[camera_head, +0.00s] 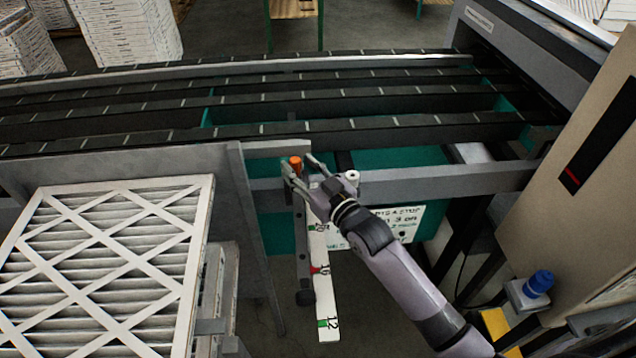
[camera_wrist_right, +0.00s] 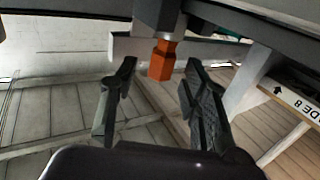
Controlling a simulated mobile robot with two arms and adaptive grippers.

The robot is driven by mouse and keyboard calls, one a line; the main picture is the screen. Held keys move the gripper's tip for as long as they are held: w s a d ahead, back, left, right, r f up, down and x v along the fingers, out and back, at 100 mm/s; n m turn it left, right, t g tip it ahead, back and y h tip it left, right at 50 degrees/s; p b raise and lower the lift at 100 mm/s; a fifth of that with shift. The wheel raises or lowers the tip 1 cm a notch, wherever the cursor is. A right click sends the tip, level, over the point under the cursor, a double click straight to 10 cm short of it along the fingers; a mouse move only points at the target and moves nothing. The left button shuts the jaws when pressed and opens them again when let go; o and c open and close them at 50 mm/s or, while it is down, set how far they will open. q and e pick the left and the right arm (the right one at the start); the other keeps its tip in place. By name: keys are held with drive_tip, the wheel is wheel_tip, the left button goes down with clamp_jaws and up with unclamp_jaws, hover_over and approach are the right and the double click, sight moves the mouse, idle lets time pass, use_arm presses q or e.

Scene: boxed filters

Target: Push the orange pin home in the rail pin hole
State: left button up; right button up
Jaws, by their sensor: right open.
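The orange pin (camera_head: 295,162) stands at the near frame rail of the conveyor in the head view, just left of my right gripper (camera_head: 300,165). In the right wrist view the orange pin (camera_wrist_right: 161,60) shows as an orange block with a grey shank above it. My right gripper (camera_wrist_right: 150,95) is open, its two fingers on either side of the pin's line, with the orange part near the fingertips. I cannot tell whether a finger touches it. The rail pin hole is hidden from both views. My left gripper is not in view.
A white scale strip (camera_head: 322,270) with numbers hangs below the rail. A pleated filter (camera_head: 100,260) stands at the left. Dark conveyor belts (camera_head: 300,105) run behind the rail. A beige cabinet (camera_head: 590,170) and a blue knob (camera_head: 538,283) are at the right.

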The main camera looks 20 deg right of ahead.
drive_tip(key=v, duration=0.9)
drive_tip(key=shift+s, duration=0.15)
